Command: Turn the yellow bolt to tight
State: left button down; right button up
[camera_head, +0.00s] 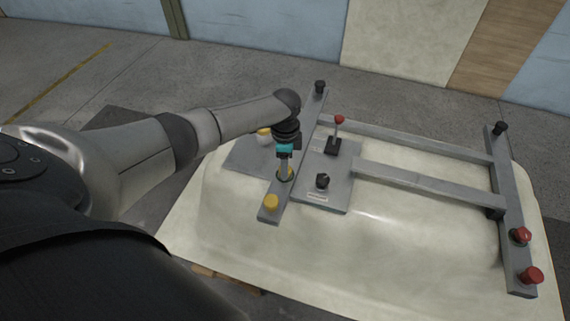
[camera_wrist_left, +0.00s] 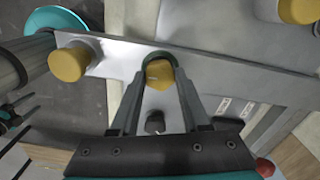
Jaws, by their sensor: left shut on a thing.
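My left gripper (camera_head: 285,172) points down onto the grey bar at the left side of the tub frame. In the left wrist view its two fingers (camera_wrist_left: 160,75) are closed around a yellow bolt (camera_wrist_left: 160,72), one on each side of it. The bolt sits in the bar, and in the head view the gripper mostly hides it. A second yellow bolt (camera_head: 271,202) stands free at the near end of the same bar; it also shows in the left wrist view (camera_wrist_left: 68,63). The bolt's tightness cannot be read from these views. My right gripper is not in view.
The pale upturned tub (camera_head: 400,240) carries the frame. Near the gripper are a black knob (camera_head: 323,181), a red-tipped lever (camera_head: 339,119) and another yellow part (camera_head: 264,132). Red knobs (camera_head: 531,276) and a black knob (camera_head: 500,128) stand on the right bar (camera_head: 513,200).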

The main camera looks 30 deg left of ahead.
pick_arm(q)
jog(key=shift+m, duration=0.3)
jog(key=shift+c, duration=1.9)
grip_release()
notch_tip(320, 180, up, 15)
jog(key=p, duration=0.2)
jog(key=shift+r+p, duration=0.2)
jog(key=shift+p, duration=0.15)
